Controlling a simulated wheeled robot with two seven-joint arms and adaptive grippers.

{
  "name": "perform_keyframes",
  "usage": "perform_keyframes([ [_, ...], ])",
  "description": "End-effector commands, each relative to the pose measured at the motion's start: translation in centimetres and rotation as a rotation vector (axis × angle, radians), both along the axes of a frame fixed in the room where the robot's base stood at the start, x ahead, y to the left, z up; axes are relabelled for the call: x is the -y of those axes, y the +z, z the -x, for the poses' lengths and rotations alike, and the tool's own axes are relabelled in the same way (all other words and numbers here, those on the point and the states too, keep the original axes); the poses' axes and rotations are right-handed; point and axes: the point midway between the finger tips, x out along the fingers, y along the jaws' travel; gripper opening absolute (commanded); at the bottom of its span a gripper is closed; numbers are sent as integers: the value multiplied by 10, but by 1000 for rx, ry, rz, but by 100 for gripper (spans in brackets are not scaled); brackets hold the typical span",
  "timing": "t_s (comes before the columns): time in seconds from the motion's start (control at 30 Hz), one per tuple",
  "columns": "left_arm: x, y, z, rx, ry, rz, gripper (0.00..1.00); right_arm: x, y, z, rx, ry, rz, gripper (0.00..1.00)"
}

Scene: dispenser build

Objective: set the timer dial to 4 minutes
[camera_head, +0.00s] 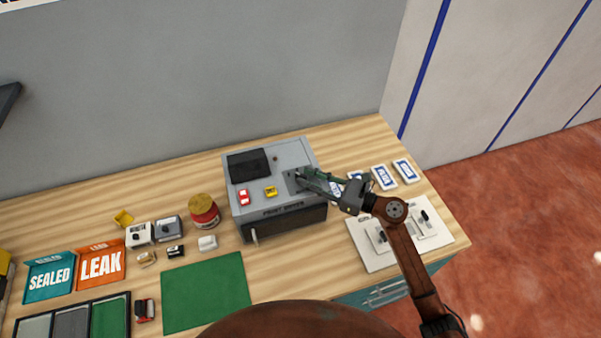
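A grey box (286,152) with a dark front and small lettering stands on the wooden table, roughly in the middle of the picture. Its top carries a dark panel (248,164), a red part (244,197), a yellow part (271,192) and a small dark plate (291,186). My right gripper (302,178) reaches in from the right, with its fingertips at this plate. The fingertips cover part of the plate, and I cannot tell whether they touch or grip anything. No timer dial or minute marks can be made out clearly. My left gripper is not in view.
Right of the box are several blue-and-white cards (384,177) and a pale board with levers (374,246). To the left are a red jar (204,212), small blocks, a green mat (206,291) and SEALED (50,277) and LEAK (101,264) trays. A wall stands behind the table.

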Motion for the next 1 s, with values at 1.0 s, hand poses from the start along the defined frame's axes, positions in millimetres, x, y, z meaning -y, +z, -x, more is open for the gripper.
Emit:
perform_keyframes([
  [1.0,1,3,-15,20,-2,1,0,-28,0,-13,-1,3,0,0],
])
